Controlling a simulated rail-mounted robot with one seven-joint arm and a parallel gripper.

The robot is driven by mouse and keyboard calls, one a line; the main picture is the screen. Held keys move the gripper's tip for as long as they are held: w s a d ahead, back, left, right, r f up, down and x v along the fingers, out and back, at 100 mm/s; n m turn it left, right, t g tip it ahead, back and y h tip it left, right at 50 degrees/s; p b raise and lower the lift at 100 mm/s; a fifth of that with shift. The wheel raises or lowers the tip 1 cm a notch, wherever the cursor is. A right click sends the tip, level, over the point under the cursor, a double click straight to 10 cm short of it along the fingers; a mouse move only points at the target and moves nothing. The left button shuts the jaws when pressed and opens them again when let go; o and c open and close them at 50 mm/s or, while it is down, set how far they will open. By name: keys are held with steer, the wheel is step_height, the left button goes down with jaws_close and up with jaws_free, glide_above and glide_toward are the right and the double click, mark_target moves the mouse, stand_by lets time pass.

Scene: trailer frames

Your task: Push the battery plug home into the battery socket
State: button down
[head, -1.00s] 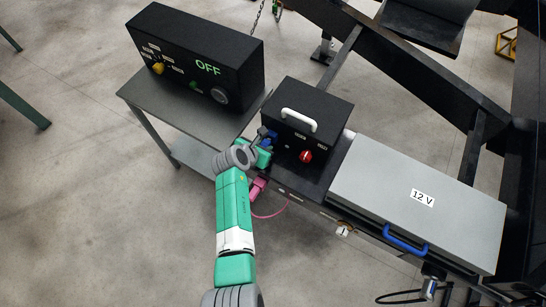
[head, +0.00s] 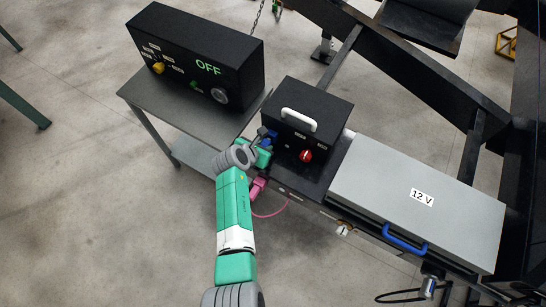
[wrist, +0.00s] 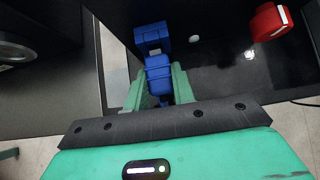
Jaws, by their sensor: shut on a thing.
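The blue battery plug (wrist: 158,78) sits between the green fingers of my gripper (wrist: 160,90) in the wrist view, and the fingers are shut on it. The blue battery socket (wrist: 152,35) is straight beyond it on the face of the black box (wrist: 222,30). The plug's front end lines up with the socket and meets it or nearly so; I cannot tell how deep it sits. In the head view my gripper (head: 264,153) is at the left side of the black box (head: 315,105), with blue parts (head: 271,137) partly hidden by my wrist.
A red knob (head: 306,156) and a white handle (head: 298,119) are on the black box. A control box reading OFF (head: 195,55) stands on a grey table at left. A pink connector (head: 258,189) with cable hangs below my gripper.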

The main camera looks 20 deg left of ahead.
steer(key=shift+w+d+b, duration=0.1)
steer(key=shift+w+b, duration=0.25)
steer(key=shift+w, duration=0.3)
stand_by(0.8)
steer(key=c, duration=1.1)
jaws_free()
steer(key=d+p+v, duration=0.1)
steer(key=p+v, duration=0.3)
steer(key=v, duration=0.3)
steer(key=shift+s+a+r, duration=0.25)
steer(key=shift+s+a, duration=0.05)
steer(key=shift+a, duration=0.25)
